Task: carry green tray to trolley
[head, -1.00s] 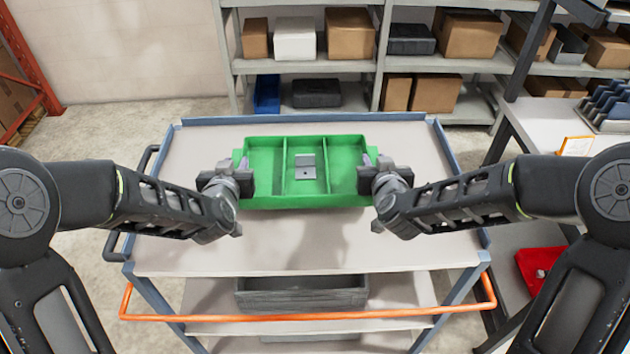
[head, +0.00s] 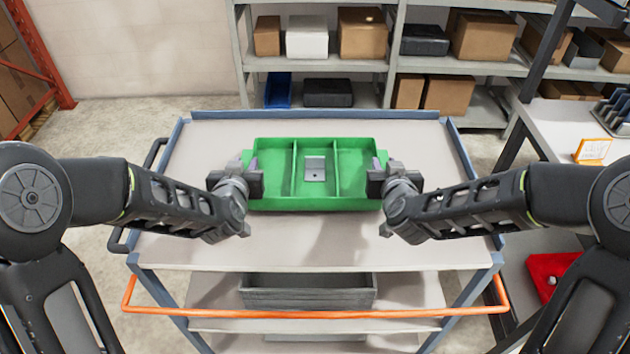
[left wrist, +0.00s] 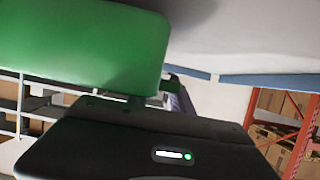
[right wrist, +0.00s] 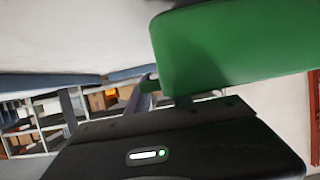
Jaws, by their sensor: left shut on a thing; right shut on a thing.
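The green tray (head: 272,200) has three compartments, and a small grey metal part (head: 314,168) lies in the middle one. The tray is over the top deck of the trolley (head: 300,250); I cannot tell whether it touches the deck. My left gripper (head: 250,178) is shut on the tray's left end, and my right gripper (head: 379,180) is shut on its right end. The green wall also shows close up in the left wrist view (left wrist: 80,45) and in the right wrist view (right wrist: 235,45).
The trolley has blue edge rails, an orange front bar (head: 315,313) and a grey bin (head: 308,292) on a lower shelf. Shelving with boxes (head: 362,35) stands behind. A bench with an orange-framed sign (head: 592,151) and a red bin (head: 550,270) are at right.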

